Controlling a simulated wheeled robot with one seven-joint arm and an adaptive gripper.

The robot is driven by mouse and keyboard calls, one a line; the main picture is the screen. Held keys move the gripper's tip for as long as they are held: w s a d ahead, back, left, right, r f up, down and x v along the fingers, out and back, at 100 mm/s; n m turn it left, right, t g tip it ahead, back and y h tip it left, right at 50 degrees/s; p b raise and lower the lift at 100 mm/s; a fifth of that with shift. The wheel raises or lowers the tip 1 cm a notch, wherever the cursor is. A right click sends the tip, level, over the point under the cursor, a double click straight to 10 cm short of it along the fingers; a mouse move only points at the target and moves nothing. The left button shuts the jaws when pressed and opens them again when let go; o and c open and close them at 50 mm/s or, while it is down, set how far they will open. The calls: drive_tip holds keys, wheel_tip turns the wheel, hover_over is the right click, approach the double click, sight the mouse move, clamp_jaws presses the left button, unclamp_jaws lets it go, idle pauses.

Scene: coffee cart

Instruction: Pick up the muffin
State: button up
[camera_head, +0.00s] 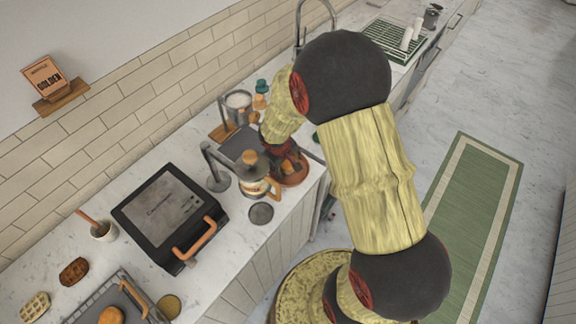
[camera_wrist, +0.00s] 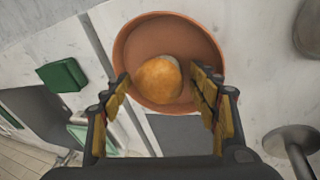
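The muffin (camera_wrist: 158,80), a golden-brown rounded thing, sits on a round terracotta plate (camera_wrist: 140,32) in the wrist view. My gripper (camera_wrist: 163,82) is open, one finger on each side of the muffin, with gaps visible at its sides. I cannot tell how far the fingertips are above the plate. In the head view the plate (camera_head: 297,180) lies on the counter near its front edge. My gripper (camera_head: 284,158) is over it and hides most of the muffin.
A French press (camera_head: 251,185) with a wooden handle stands close to the plate, by a grey stand (camera_head: 216,181). A black machine (camera_head: 168,213) is further left. Another round bun (camera_head: 111,315) sits at bottom left. A green rack (camera_head: 393,40) is at the far end.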

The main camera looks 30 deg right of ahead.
sight(288, 163)
drive_tip(key=c, duration=1)
drive_tip(key=shift+c, duration=0.3)
drive_tip(key=shift+r, duration=0.1)
drive_tip(key=shift+r, duration=0.55)
wheel_tip(288, 163, up, 3)
drive_tip(key=shift+s+f+p, duration=0.15)
drive_tip(key=shift+f+p, duration=0.05)
drive_tip(key=shift+p, duration=0.3)
drive_tip(key=s+r+p, duration=0.1)
drive_tip(key=s+r, duration=0.3)
drive_tip(key=s, duration=0.3)
drive_tip(key=s+d+r+p, duration=0.1)
drive_tip(key=s+r, duration=0.4)
drive_tip(key=s, duration=0.1)
drive_tip(key=shift+s, duration=0.35)
